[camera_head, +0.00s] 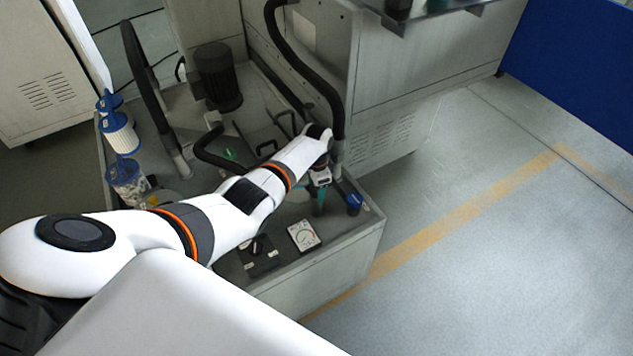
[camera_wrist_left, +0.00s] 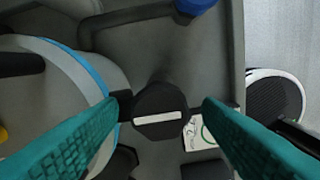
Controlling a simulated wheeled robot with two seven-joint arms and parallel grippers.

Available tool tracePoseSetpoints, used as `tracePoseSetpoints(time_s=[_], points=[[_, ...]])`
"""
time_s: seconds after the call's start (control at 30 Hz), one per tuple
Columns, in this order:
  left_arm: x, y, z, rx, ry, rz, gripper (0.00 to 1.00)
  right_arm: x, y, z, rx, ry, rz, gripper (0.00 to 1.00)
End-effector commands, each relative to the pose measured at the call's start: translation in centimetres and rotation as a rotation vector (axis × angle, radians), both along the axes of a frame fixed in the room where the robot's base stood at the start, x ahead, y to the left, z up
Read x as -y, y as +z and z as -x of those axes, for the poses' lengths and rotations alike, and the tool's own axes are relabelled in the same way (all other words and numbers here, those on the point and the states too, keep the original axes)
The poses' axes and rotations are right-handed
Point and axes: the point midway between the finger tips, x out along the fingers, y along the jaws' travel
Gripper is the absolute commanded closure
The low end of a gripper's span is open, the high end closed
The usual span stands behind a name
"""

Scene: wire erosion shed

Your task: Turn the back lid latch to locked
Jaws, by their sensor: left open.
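A black faceted knob (camera_wrist_left: 160,108) with a white bar on its face is in the middle of the left wrist view; I take it as the back lid latch. The white bar lies nearly level in that picture. A pale round lid (camera_wrist_left: 92,68) with a blue rim is to its left. My left gripper (camera_wrist_left: 158,107) is open, with one teal finger on each side of the knob and visible gaps. In the head view my left gripper (camera_head: 319,203) points down at the machine top and hides the knob. My right gripper is not in view.
A blue cap (camera_head: 354,204) stands close right of the gripper, and a white dial gauge (camera_head: 303,236) is in front. A black hose (camera_head: 318,86) and a dark motor (camera_head: 218,77) stand behind. Blue-topped filters (camera_head: 122,136) are at the left. The floor right is clear.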

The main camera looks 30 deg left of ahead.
Motion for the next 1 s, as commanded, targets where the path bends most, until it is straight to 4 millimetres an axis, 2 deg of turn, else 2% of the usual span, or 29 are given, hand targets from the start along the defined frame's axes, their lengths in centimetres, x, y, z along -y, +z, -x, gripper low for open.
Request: tracePoseSetpoints(time_s=[0.17,0.37,0.6,0.7,1.0], points=[[-0.1,1.6,0.0,0.002,0.000,-0.001,0.41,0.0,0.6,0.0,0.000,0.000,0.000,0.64],[0.0,5.2,-0.1,0.006,-0.001,-0.001,0.41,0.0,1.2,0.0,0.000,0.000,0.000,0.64],[-0.1,9.7,-0.1,0.005,0.000,-0.001,0.41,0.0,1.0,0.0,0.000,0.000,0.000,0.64],[-0.1,10.9,-0.1,0.003,0.000,-0.001,0.41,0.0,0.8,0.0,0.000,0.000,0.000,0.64],[0.0,12.0,0.0,0.000,0.000,0.000,0.41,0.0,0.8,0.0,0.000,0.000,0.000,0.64]])
